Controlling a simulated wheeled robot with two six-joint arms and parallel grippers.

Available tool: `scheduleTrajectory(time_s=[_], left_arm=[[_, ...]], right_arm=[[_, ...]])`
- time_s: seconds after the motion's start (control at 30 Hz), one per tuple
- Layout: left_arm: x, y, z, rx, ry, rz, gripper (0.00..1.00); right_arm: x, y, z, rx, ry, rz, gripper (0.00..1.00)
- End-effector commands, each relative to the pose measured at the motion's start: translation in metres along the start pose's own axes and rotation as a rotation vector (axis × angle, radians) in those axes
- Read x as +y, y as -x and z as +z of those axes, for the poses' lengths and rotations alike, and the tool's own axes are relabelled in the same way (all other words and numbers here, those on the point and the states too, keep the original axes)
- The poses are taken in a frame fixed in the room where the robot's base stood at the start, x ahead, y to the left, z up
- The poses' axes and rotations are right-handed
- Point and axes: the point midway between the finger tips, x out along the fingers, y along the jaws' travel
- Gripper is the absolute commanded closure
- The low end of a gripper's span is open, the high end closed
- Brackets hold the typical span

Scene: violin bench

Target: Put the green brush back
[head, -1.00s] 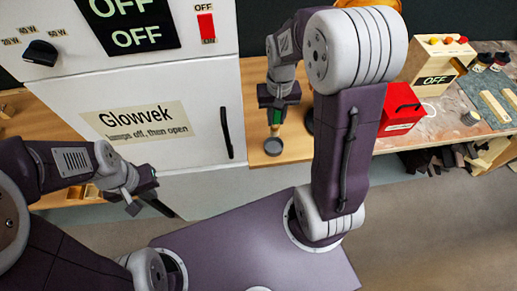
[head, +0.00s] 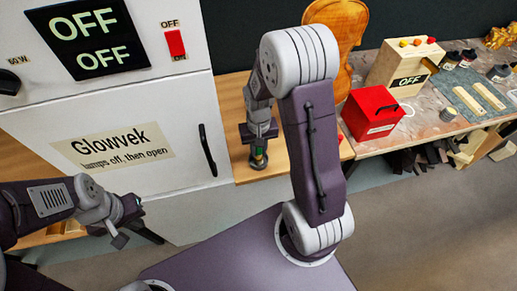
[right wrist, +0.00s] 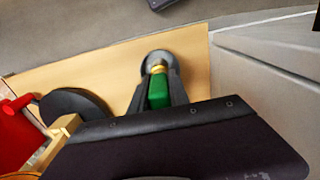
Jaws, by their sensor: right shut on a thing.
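My right gripper (head: 258,150) is shut on the green brush (right wrist: 160,92) and points down over the wooden bench (head: 240,110). In the right wrist view, the brush's green handle is between the fingers, with a brass-coloured collar beyond it. Past the collar is a small grey round piece (right wrist: 157,60) at bench level. It also shows below the gripper in the head view. I cannot tell whether the brush touches it or sits in it. My left gripper (head: 124,228) hangs in front of the white cabinet (head: 185,160), away from the brush; its finger gap is unclear.
The cabinet stands left of the right gripper, with a black handle (head: 207,150). A dark round object (right wrist: 75,106) lies near the brush in the right wrist view. A violin (head: 338,30), a red box (head: 372,112) and a wooden OFF box (head: 403,66) stand to the right.

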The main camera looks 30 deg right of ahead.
Motion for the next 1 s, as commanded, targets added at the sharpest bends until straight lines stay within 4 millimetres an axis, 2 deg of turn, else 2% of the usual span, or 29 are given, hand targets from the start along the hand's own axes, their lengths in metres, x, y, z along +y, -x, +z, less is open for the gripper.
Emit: scheduleTrajectory(time_s=[0.03, 0.07, 0.1, 0.13, 0.4, 0.5, 0.57, 0.8, 1.0], left_arm=[[0.0, -0.002, 0.0, 0.0, 0.0, 0.0, 1.0], [0.0, -0.001, 0.0, 0.0, 0.0, 0.0, 1.0], [0.0, -0.001, 0.0, 0.0, 0.0, 0.0, 1.0], [0.0, -0.001, 0.0, 0.0, 0.0, 0.0, 1.0], [0.0, -0.001, 0.0, 0.0, 0.0, 0.0, 1.0], [0.0, 0.002, 0.0, 0.0, 0.0, 0.0, 1.0], [0.0, 0.005, -0.001, 0.0, 0.0, 0.0, 1.0], [0.0, 0.018, -0.002, 0.0, 0.0, 0.0, 1.0], [0.001, 0.023, -0.002, 0.0, 0.0, 0.0, 1.0]], right_arm=[[0.0, -0.003, 0.0, 0.0, 0.0, 0.0, 1.0], [0.0, -0.002, 0.0, 0.0, 0.0, 0.0, 0.73], [0.0, -0.002, 0.0, 0.0, 0.0, 0.0, 0.62], [0.0, -0.002, 0.0, 0.0, 0.0, 0.0, 0.57], [0.0, -0.001, 0.0, 0.0, 0.0, 0.0, 0.57], [0.0, 0.007, -0.001, 0.003, 0.0, 0.0, 0.57], [0.0, 0.018, -0.002, 0.005, 0.0, -0.001, 0.57], [0.0, 0.082, -0.002, 0.006, 0.0, -0.001, 0.57], [0.0, 0.115, -0.001, 0.003, 0.0, 0.0, 0.57]])
